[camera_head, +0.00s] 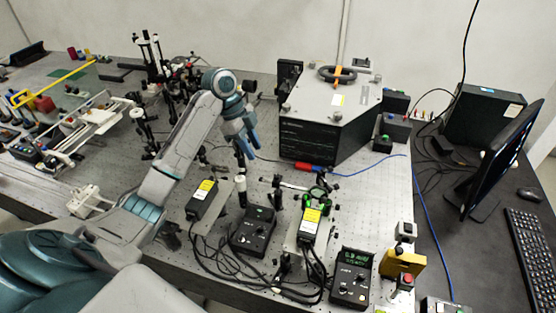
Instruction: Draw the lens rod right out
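My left arm reaches in from the lower left. Its blue gripper (243,143) points down over the optical bench (270,178), left of the big black and grey box. A slim dark rod (240,166) stands upright just below the fingertips, above a pale collar and a dark post (242,197). I take this to be the lens rod. Its top is hidden by the fingers, and I cannot tell whether they touch or grip it. My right gripper is not in view.
The spectrometer box (325,130) stands to the right. Black controllers (255,231) and (352,277) with cables stand in front. Dark optical mounts (152,62) crowd the back left. A green-ringed mount (318,192) stands right of the post. A monitor (500,160) is far right.

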